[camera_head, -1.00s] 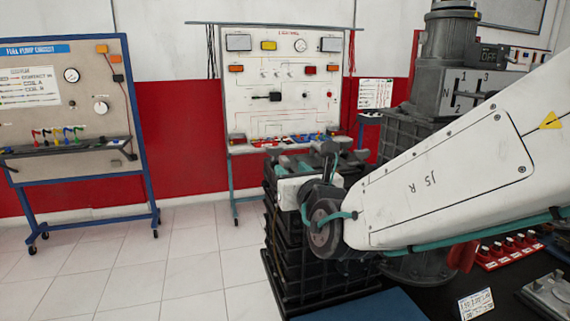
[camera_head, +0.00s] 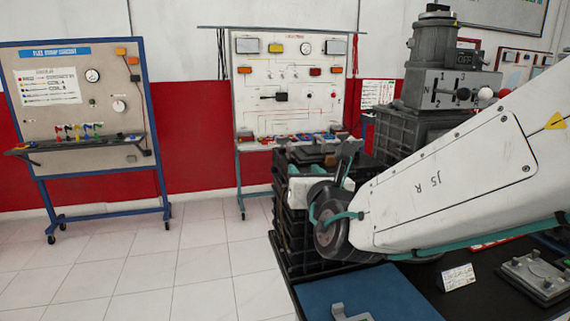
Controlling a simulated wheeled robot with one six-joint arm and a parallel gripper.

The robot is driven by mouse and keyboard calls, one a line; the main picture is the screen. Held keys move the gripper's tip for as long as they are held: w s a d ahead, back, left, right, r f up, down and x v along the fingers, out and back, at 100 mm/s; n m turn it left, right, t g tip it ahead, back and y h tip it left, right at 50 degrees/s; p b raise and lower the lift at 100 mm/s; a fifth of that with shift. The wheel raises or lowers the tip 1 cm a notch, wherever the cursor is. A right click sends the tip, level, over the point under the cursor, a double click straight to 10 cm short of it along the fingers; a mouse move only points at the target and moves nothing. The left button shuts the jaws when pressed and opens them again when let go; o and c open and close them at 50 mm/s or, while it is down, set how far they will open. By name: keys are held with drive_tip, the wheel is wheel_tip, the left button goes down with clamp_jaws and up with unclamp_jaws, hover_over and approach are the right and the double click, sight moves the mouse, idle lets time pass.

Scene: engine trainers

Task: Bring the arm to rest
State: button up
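My white arm link (camera_head: 450,180), marked J5, reaches in from the right edge and ends at a dark round wrist joint (camera_head: 332,225) with a teal cable. A grey finger-like part of my gripper (camera_head: 347,160) stands up behind the wrist. The wrist hides most of the gripper, so its opening and anything in it cannot be made out. The arm is in the air in front of a stack of black crates (camera_head: 290,225).
A gear-shift trainer (camera_head: 455,88) stands behind the arm. A dark bench with a blue mat (camera_head: 365,290), a small sign (camera_head: 458,277) and a grey metal part (camera_head: 540,275) lies below. Two trainer boards (camera_head: 85,110) (camera_head: 290,90) stand at the back. The tiled floor at left is clear.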

drive_tip(key=s+d+f+m+g+h, duration=0.1)
drive_tip(key=s+d+m+g+h, duration=0.25)
drive_tip(key=d+m, duration=0.4)
drive_tip(key=s+d+f+m+g+h, duration=0.2)
drive_tip(key=d+m+h, duration=0.3)
drive_tip(key=d+m, duration=0.25)
drive_tip(key=s+d+f+m+g+h, duration=0.1)
drive_tip(key=s+d+m+g+h, duration=0.2)
drive_tip(key=d+m+h, duration=0.4)
drive_tip(key=s+d+f+m+g+y, duration=0.2)
drive_tip(key=s+m+g, duration=0.1)
drive_tip(key=s+m, duration=0.15)
drive_tip(key=s+d+f+m+g+y, duration=0.2)
drive_tip(key=s+d+f+m+g, duration=0.1)
drive_tip(key=s, duration=0.3)
drive_tip(key=s+a+m+g+y, duration=0.1)
drive_tip(key=s+a+m+y, duration=0.3)
drive_tip(key=s+m+y, duration=0.3)
drive_tip(key=shift+s+a+r+m+g, duration=0.3)
drive_tip(key=shift+s+m, duration=0.25)
drive_tip(key=shift+s, duration=1.25)
drive_tip(key=shift+f+y, duration=0.1)
drive_tip(key=shift+y, duration=0.15)
